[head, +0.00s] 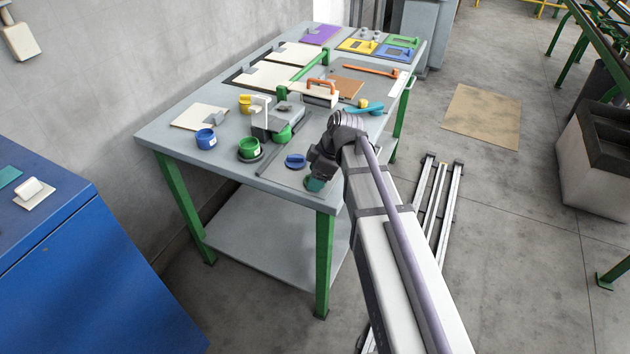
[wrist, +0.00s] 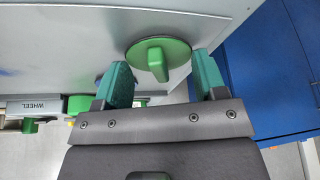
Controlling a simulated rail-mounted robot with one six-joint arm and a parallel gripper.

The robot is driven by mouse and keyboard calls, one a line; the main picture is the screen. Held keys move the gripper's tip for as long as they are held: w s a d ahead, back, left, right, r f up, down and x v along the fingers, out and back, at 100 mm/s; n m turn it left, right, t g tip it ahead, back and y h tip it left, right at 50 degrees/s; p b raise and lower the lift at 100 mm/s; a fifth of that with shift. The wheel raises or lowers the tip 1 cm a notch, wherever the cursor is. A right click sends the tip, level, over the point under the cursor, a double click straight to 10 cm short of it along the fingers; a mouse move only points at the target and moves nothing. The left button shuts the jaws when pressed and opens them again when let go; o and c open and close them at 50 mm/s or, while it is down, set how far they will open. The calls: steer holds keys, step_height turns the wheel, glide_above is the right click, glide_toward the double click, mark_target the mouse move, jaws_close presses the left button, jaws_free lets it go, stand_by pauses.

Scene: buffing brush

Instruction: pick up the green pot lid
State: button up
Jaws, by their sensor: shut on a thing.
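The green pot lid (wrist: 158,60) is a round green disc with a raised bar handle. In the wrist view it sits between the two teal fingertips of my gripper (wrist: 163,75), which is shut on it, with the fingers at opposite sides of its rim. In the head view my gripper (head: 316,183) is low over the near corner of the grey workbench (head: 270,185); the lid is mostly hidden there by the gripper. I cannot tell whether the lid touches the bench top.
A blue lid (head: 295,160) lies just left of my gripper. A blue cabinet (head: 80,265) stands left of the bench. The floor to the right has open room.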

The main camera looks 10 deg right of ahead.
steer(key=shift+c, duration=1.1)
